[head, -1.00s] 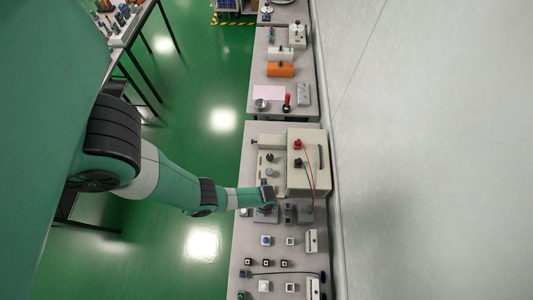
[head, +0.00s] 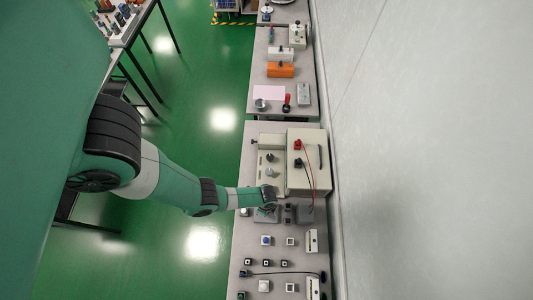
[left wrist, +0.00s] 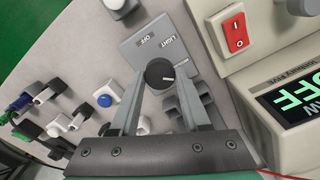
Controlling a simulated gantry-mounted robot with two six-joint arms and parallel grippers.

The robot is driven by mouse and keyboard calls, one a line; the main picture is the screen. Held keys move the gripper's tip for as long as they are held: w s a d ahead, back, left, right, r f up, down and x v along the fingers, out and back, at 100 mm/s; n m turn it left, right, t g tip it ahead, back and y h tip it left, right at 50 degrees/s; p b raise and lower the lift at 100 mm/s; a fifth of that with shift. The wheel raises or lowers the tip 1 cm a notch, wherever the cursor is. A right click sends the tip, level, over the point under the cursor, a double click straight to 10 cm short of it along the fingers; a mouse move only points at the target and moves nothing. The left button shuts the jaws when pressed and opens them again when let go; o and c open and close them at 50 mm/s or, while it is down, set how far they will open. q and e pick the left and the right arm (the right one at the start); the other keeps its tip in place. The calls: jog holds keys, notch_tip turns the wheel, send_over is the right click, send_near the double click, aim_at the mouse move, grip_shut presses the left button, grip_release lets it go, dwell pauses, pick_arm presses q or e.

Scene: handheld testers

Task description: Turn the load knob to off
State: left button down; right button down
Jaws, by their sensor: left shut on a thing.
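The load knob (left wrist: 160,73) is round and dark with a pale pointer mark, in the left wrist view. It stands on a grey plate (left wrist: 138,48) whose visible lettering reads OFF and LIGHT. The pointer mark lies toward the knob's right side in this view; I cannot tell exactly which label it faces. My left gripper (left wrist: 161,80) is shut on the knob, one finger on each side. In the head view my left gripper (head: 267,208) is over the grey plate on the bench, and the knob is mostly hidden there. My right gripper is not in view.
A beige tester (head: 308,175) with red and black leads stands beyond the gripper. In the left wrist view a red rocker switch (left wrist: 236,32) and a green-lit display (left wrist: 292,97) are close on the right. Several small button blocks (head: 266,241) stand on the near bench.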

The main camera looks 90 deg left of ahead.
pick_arm(q)
jog(key=n, duration=0.6)
jog(key=shift+a+n, duration=0.1)
jog(key=shift+n, duration=0.2)
jog(key=n, duration=1.2)
jog(key=shift+s+n, duration=0.1)
jog(key=shift+n, duration=0.2)
jog(key=n, duration=0.6)
jog(key=shift+a, duration=0.1)
jog(key=shift+n, duration=0.4)
jog(key=shift+c, duration=1.9)
grip_release()
